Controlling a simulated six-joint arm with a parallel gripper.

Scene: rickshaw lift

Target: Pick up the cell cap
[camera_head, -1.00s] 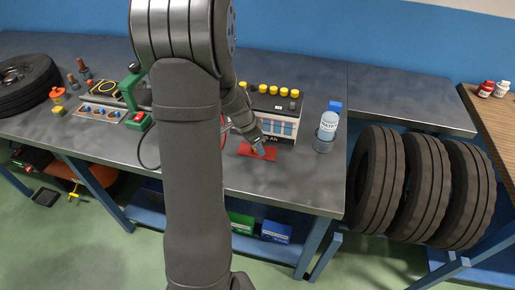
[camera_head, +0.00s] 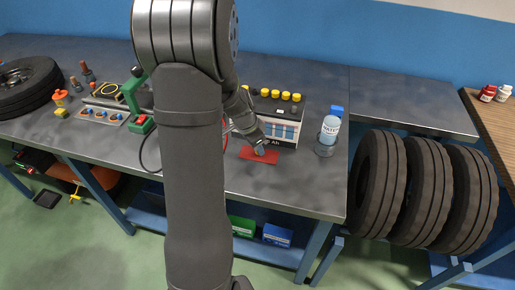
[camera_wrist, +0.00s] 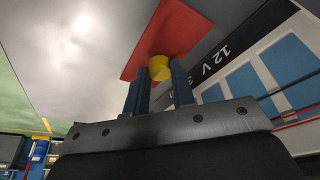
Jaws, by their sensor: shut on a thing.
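The yellow cell cap (camera_wrist: 159,68) sits between the two blue-grey fingertips of my gripper (camera_wrist: 158,80) in the wrist view. My gripper is shut on it. Behind the cap is a flat red mat (camera_wrist: 186,36). In the head view my gripper (camera_head: 259,149) points down over the red mat (camera_head: 262,158) on the grey bench. The cap cannot be made out clearly there. The battery (camera_head: 283,131) stands just behind the mat, with a row of yellow caps (camera_head: 275,94) on top.
A water bottle (camera_head: 330,129) stands right of the battery. A green tool (camera_head: 143,122) and a tray of small parts (camera_head: 100,115) lie to the left. My arm hides the bench's middle. The bench front right of the mat is clear.

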